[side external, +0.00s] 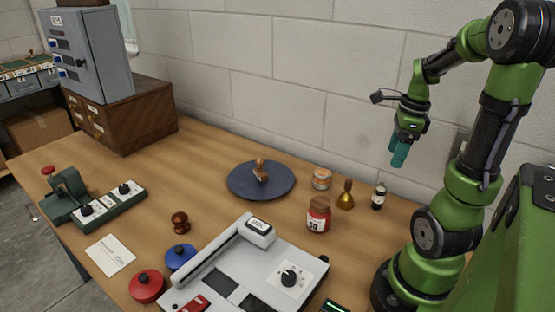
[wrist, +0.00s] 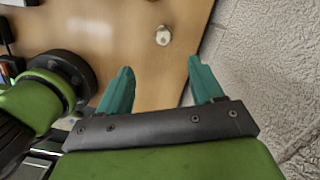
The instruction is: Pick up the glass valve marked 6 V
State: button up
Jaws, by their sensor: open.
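I cannot make out a glass valve or a 6 V marking for certain. A small upright dark piece with a pale label (side external: 379,197) stands near the wall, right of a brass bell; it may be a bottle or the valve. A small pale round thing (wrist: 163,36) shows in the wrist view, on the table beyond my fingertips; what it is I cannot tell. My gripper (side external: 398,155) hangs in the air near the wall, above the table's right part. In the wrist view my gripper (wrist: 157,68) has its teal fingers apart with nothing between them.
The brass bell (side external: 346,196), a red jar (side external: 318,217) and a small tin (side external: 322,179) stand close together. A dark round plate (side external: 238,181) carries a wooden-handled stamp (side external: 261,171). A white machine (side external: 220,280) fills the front. The wall (side external: 300,110) bounds the back.

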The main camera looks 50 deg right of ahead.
aim_at(382, 183)
jog(key=f, duration=0.5)
jog(key=w+f, duration=0.1)
jog(key=f, duration=0.2)
jog(key=shift+a+f, duration=0.1)
jog(key=shift+a, duration=0.1)
jog(key=f, duration=0.3)
jog(key=w+f, duration=0.1)
jog(key=f, duration=0.1)
jog(key=shift+d, duration=0.1)
jog(key=c, duration=1.1)
